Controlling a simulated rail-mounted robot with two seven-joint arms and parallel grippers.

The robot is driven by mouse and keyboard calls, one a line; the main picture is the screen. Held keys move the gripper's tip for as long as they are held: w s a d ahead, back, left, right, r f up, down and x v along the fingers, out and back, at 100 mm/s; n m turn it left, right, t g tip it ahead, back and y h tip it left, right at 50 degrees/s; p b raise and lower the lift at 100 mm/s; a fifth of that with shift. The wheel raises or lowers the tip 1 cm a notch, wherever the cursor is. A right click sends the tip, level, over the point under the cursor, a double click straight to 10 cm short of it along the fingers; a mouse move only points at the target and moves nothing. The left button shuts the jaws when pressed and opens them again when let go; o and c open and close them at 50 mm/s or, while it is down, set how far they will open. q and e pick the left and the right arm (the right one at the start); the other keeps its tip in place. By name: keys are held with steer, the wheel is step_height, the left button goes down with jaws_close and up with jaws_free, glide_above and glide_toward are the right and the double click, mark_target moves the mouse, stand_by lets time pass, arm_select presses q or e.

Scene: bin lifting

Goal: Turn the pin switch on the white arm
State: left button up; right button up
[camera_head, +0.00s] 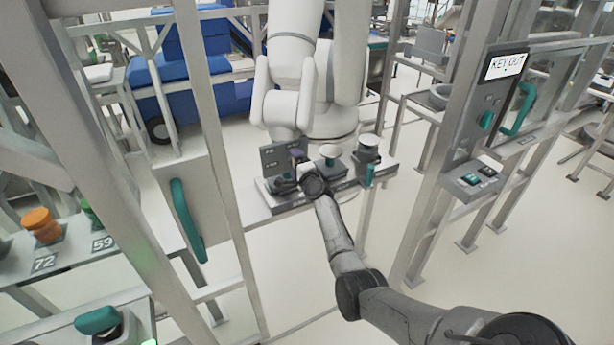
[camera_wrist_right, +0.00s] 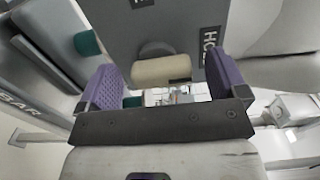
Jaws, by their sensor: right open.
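The white arm (camera_head: 295,60) stands at the centre back of the head view. A grey upright plate (camera_head: 272,157) with small labels stands at its foot. My right gripper (camera_head: 297,157) is open in front of this plate and hides part of it. In the right wrist view, a cream rounded knob (camera_wrist_right: 165,71) sticks out of the grey plate (camera_wrist_right: 185,28) beside a label reading "HO", the rest cut off. My purple right fingers (camera_wrist_right: 164,80) stand on either side of the knob, with gaps visible. My left gripper is not in view.
A white-topped knob (camera_head: 329,152) and a white-capped device (camera_head: 368,148) stand on the ledge to the right. A frame with a teal handle (camera_head: 187,220) stands left. An orange knob (camera_head: 41,224) is farther left.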

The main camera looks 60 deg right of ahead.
steer(key=p+v, duration=0.3)
steer(key=v, duration=0.9)
steer(key=shift+s+p, duration=0.25)
steer(key=shift+p, duration=0.15)
steer(key=shift+a, duration=0.1)
